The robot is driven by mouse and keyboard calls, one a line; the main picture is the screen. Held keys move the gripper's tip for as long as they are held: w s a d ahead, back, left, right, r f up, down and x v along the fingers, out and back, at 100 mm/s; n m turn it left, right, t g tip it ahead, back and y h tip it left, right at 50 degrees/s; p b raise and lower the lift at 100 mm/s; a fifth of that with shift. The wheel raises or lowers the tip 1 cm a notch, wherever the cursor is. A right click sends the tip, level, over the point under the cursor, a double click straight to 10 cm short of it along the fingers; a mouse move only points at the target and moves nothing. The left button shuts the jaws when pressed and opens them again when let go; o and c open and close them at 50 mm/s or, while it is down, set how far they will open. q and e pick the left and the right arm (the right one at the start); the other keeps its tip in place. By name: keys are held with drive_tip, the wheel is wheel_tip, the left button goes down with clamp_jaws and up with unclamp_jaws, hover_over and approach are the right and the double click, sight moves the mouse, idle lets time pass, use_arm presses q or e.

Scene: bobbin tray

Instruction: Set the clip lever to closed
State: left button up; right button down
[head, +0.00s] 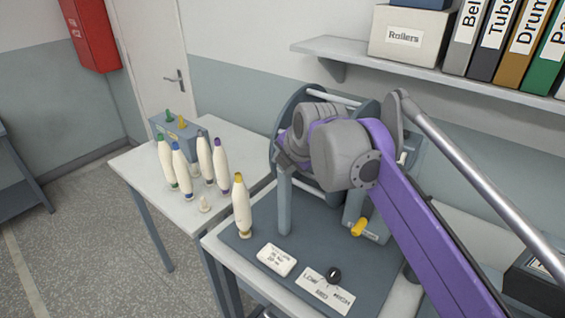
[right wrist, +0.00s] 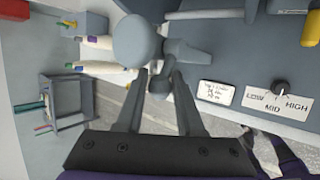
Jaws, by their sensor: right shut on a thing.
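My right arm reaches in from the right over the grey winding machine, and its wrist hides the middle of the machine in the head view. In the right wrist view my right gripper (right wrist: 160,76) is shut on a small grey part (right wrist: 159,86) beside a large grey rounded piece (right wrist: 137,42). I cannot tell whether this part is the clip lever. In the head view a yellow handle (head: 358,228) sits low on a grey block at the machine's right, apart from the gripper; its marking is too small to read. My left gripper is not in view.
A cream bobbin with a yellow tip (head: 241,205) stands at the machine table's left edge. A white card (head: 277,260) and a LOW/MID/HIGH dial (head: 333,274) are at the front. Several bobbins stand on the left table (head: 137,160). A shelf (head: 335,48) hangs above.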

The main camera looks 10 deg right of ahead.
drive_tip(key=shift+w+d+r+m+g+y+p, duration=0.2)
drive_tip(key=shift+r+m+g+y+p, duration=0.1)
drive_tip(key=shift+r+g+y+p, duration=0.25)
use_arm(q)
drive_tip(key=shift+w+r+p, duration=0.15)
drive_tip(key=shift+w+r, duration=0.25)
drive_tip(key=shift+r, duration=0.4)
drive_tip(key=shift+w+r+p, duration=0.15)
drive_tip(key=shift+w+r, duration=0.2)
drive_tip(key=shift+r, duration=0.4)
use_arm(e)
drive_tip(key=shift+f+g+y, duration=0.1)
drive_tip(key=shift+g+y, duration=0.15)
drive_tip(key=c, duration=0.5)
unclamp_jaws()
drive_tip(key=shift+c, duration=0.2)
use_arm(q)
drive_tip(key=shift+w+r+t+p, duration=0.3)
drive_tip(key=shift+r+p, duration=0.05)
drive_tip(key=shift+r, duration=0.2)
use_arm(e)
drive_tip(key=v, duration=1)
drive_tip(key=shift+s+d+r, duration=0.2)
drive_tip(key=shift+r, duration=0.1)
